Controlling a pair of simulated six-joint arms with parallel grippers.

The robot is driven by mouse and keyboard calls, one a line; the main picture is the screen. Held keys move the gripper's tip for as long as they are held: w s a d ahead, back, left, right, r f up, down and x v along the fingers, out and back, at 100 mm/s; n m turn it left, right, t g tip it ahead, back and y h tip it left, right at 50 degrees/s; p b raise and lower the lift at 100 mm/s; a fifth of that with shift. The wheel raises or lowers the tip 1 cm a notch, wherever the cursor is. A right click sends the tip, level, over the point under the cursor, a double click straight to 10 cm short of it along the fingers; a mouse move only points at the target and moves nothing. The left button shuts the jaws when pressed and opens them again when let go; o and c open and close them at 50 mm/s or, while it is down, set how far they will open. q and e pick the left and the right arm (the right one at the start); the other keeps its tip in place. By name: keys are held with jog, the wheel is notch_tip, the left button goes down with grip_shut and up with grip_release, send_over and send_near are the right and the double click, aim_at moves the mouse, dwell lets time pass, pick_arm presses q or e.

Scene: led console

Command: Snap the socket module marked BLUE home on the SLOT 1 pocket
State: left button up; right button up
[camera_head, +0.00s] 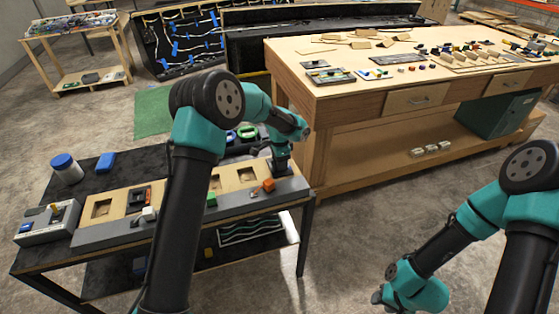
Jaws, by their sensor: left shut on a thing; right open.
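A console (125,237) with a grey front and a light wooden top lies along the dark table. Its top has a row of square pockets; one near the left end (103,208) looks empty, and the one to its right holds a dark module (138,198). Two pale pockets (246,175) show right of my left arm. My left gripper (281,168) points down at the console's right end, shut on a dark piece that it mostly hides. I cannot read any BLUE or SLOT 1 marking. My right gripper (385,301) is open at the bottom edge, away from the console.
White (149,213), green (211,200) and orange (268,185) blocks sit along the console's front. A joystick box (43,226), a blue-lidded jar (66,170) and a blue block (105,162) stand at left. A wooden workbench (385,85) stands behind. My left arm crosses the console's middle.

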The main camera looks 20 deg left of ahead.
pick_arm(q)
jog(key=shift+f, duration=0.1)
jog(key=o, duration=1)
jog(key=shift+o, duration=0.2)
notch_tip(320, 180, up, 18)
jog(key=shift+f, duration=0.25)
dwell(0.3)
